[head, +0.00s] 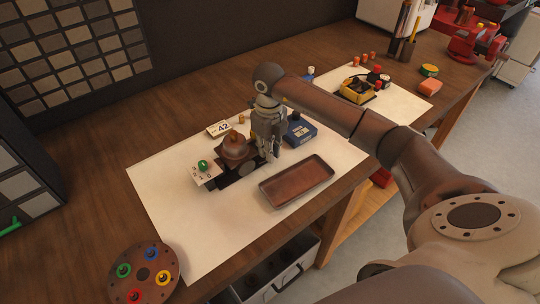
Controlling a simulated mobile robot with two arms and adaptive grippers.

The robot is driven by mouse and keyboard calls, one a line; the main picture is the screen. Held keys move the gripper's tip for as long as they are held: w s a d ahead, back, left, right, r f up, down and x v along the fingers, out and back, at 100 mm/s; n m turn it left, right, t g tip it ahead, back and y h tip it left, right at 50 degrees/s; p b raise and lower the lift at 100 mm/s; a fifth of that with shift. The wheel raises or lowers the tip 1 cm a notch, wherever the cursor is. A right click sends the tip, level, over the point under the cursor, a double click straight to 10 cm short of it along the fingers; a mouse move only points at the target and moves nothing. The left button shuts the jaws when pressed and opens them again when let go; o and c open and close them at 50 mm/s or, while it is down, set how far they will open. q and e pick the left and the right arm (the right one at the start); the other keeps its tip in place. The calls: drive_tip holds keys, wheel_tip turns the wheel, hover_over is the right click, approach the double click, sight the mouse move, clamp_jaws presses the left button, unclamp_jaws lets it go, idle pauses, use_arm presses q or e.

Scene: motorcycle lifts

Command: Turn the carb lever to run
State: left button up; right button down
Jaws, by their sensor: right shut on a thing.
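The carburetor (235,147), a brown domed body on a dark base, stands on the white mat. A white plate (204,173) with a green knob (203,164) and small marks sits at its left end. My right gripper (270,155) points down at the carburetor's right side, its fingers close together. It is shut on a small part there, apparently the carb lever, which the fingers hide. The lever's setting cannot be seen. My left gripper is not in view.
A brown tray (297,180) lies empty in front. A blue box (299,130) stands close right of the gripper, and a card marked 42 (219,129) behind the carburetor. A round holder (144,276) with coloured rings is at front left. The mat's front left is clear.

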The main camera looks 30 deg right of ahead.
drive_tip(key=shift+w+f+n+b, duration=0.1)
drive_tip(key=shift+w+n+b, duration=0.1)
drive_tip(key=shift+n+b, duration=0.35)
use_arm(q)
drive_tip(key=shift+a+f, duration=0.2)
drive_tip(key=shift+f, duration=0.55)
use_arm(e)
drive_tip(key=shift+n, duration=0.35)
